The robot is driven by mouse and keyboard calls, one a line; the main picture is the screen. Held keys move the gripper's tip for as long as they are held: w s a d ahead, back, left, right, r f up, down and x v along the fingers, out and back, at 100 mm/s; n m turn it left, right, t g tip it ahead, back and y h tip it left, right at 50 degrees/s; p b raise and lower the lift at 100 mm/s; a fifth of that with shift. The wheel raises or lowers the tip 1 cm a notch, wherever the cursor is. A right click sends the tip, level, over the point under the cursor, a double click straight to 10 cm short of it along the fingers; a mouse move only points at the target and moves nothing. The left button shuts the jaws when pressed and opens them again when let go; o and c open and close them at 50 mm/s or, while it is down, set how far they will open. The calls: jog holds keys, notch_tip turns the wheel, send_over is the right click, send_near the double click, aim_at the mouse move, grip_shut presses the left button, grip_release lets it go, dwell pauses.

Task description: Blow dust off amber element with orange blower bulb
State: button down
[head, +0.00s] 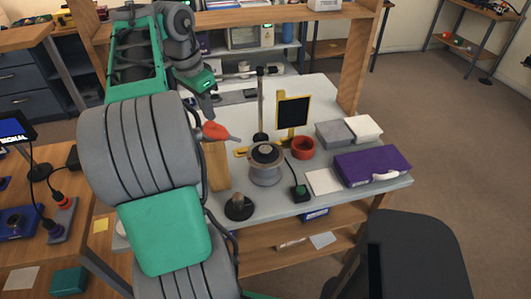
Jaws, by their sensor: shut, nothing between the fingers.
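The orange blower bulb (216,131) shows left of the middle in the head view, its grey nozzle pointing right and slightly down. It appears at the top of a wooden block (217,167); I cannot tell whether it touches it. My gripper (210,112) is just above and left of the bulb, shut and empty, with its fingertips partly hard to make out. A grey spool-shaped stand (265,173) with a dark round top (266,152) stands to the right of the nozzle.
On the grey bench are a red ring-shaped dish (303,148), a yellow-framed black panel (293,112), a purple case (372,167), grey and white boxes, a white sheet (323,182), a green-topped switch (300,192) and a dark round base (239,207). A black chair (415,255) stands in front.

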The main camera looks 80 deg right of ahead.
jog(key=shift+f+b, duration=1.25)
jog(key=shift+f, duration=0.15)
notch_tip(320, 180, up, 3)
jog(key=p, duration=0.3)
jog(key=shift+r, duration=0.15)
